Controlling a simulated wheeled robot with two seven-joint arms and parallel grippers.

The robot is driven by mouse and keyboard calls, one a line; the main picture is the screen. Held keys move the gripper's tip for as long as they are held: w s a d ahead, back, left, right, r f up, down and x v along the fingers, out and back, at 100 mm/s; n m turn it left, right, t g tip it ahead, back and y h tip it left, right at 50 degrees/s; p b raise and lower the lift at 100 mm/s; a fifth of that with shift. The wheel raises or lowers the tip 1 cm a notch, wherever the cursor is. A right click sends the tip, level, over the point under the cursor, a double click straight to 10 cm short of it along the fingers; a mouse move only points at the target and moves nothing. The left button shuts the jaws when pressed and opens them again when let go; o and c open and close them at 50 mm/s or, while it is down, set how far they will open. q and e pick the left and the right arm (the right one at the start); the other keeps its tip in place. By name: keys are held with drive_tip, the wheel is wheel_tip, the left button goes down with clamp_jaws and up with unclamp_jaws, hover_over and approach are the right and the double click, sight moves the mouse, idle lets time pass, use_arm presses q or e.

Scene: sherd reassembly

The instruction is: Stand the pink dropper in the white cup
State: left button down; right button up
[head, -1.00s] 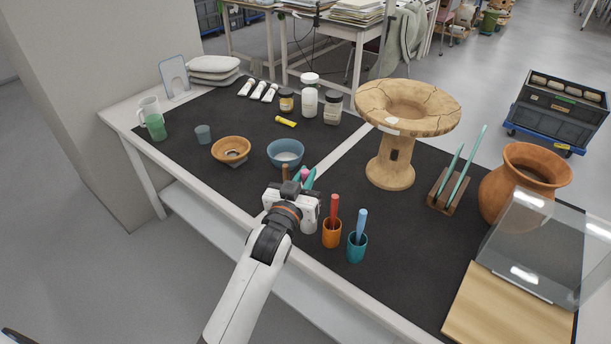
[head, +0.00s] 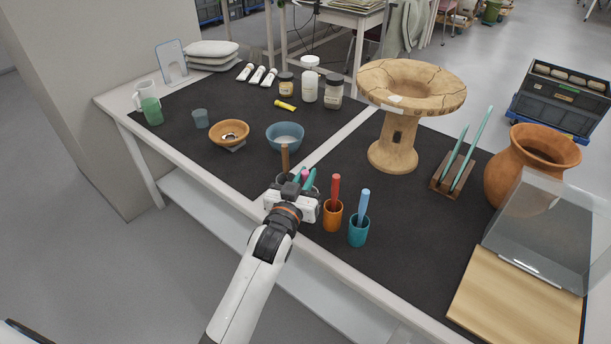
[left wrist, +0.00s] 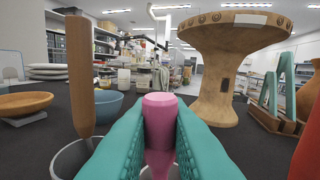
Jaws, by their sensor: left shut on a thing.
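My left gripper (head: 304,180) is over the table's near edge, left of the orange cup. In the left wrist view its teal fingers (left wrist: 158,125) are shut on the pink dropper (left wrist: 159,106), which is upright with its wide end up. The dropper also shows as a small pink spot in the head view (head: 305,173). A pale rim, which looks like the white cup (left wrist: 147,174), shows around the dropper's lower part. The fingers hide most of this cup, and I cannot tell whether the dropper touches its bottom. My right gripper is out of view.
A brown stick (left wrist: 80,75) stands in a cup (left wrist: 66,158) just left of the fingers. An orange cup (head: 333,220) with a red stick and a teal cup (head: 358,236) with a blue stick stand close on the right. A blue bowl (head: 285,138) is behind.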

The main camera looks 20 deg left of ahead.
use_arm(q)
drive_tip(key=c, duration=1.3)
unclamp_jaws()
drive_tip(key=s, duration=1.2)
drive_tip(key=shift+a, duration=0.25)
drive_tip(key=shift+f, duration=0.15)
